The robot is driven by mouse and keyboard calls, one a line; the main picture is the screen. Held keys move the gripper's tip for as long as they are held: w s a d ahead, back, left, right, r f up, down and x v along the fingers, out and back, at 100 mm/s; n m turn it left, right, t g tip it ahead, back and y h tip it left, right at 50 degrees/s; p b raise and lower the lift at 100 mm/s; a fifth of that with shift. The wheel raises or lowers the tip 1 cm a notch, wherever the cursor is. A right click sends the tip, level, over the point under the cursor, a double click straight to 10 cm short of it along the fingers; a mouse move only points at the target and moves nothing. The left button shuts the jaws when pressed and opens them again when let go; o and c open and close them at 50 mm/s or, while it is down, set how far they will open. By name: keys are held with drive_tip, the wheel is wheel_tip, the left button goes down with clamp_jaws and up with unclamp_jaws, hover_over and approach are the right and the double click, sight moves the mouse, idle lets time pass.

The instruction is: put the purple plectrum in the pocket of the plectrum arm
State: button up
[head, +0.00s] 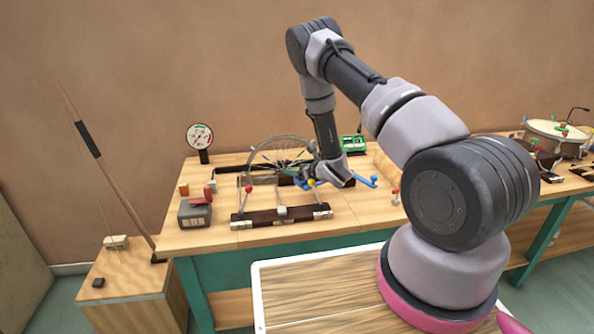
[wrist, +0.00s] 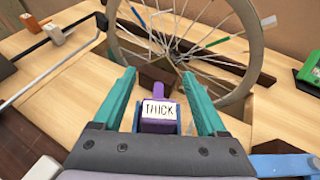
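The purple plectrum (wrist: 157,90) stands in the middle of the wrist view, with a white label reading THICK. Its lower part sits against a blue piece (wrist: 160,128), which looks like the pocket of the plectrum arm. How deep it sits is hidden. My gripper (wrist: 158,76) is open, its two teal fingers on either side of the plectrum with a visible gap on each side. A blue bar (wrist: 285,164), likely part of the plectrum arm, shows at the lower right. In the head view, blue parts (head: 362,180) show beside my gripper, but the plectrum cannot be made out.
A spoked wheel (wrist: 250,45) with coloured clips stands just beyond the fingers. A dark rail with rods and a white block (wrist: 55,34) lies to the left. A green box (wrist: 309,75) is at the right. A dial gauge (head: 199,136) stands at the table's back left.

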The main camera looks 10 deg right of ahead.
drive_tip(key=d+r+m+h, duration=0.25)
drive_tip(key=r+m, duration=0.35)
drive_tip(key=r, duration=0.6)
drive_tip(key=d+r+m+h, duration=0.2)
drive_tip(key=d+r+m, duration=0.35)
drive_tip(key=r, duration=0.75)
drive_tip(key=s+d+r+m+g+h, duration=0.1)
drive_tip(key=s+d+r+m+h, duration=0.1)
drive_tip(key=s+r+m, duration=0.85)
drive_tip(key=s+a+r+m+g+y, duration=0.1)
drive_tip(key=s+r+m, duration=0.2)
drive_tip(key=s+m, duration=0.4)
drive_tip(key=s+a+r+m+g, duration=0.2)
drive_tip(key=s+r+m, duration=0.2)
drive_tip(key=s+m, duration=0.4)
drive_tip(key=s+a+r+m+g+y, duration=0.1)
drive_tip(key=s+r+m, duration=0.2)
drive_tip(key=s+m, duration=0.5)
drive_tip(key=s, duration=0.6)
drive_tip(key=shift+s+a+r+y, duration=0.15)
drive_tip(key=shift+s+r+y, duration=0.2)
drive_tip(key=shift+s, duration=0.05)
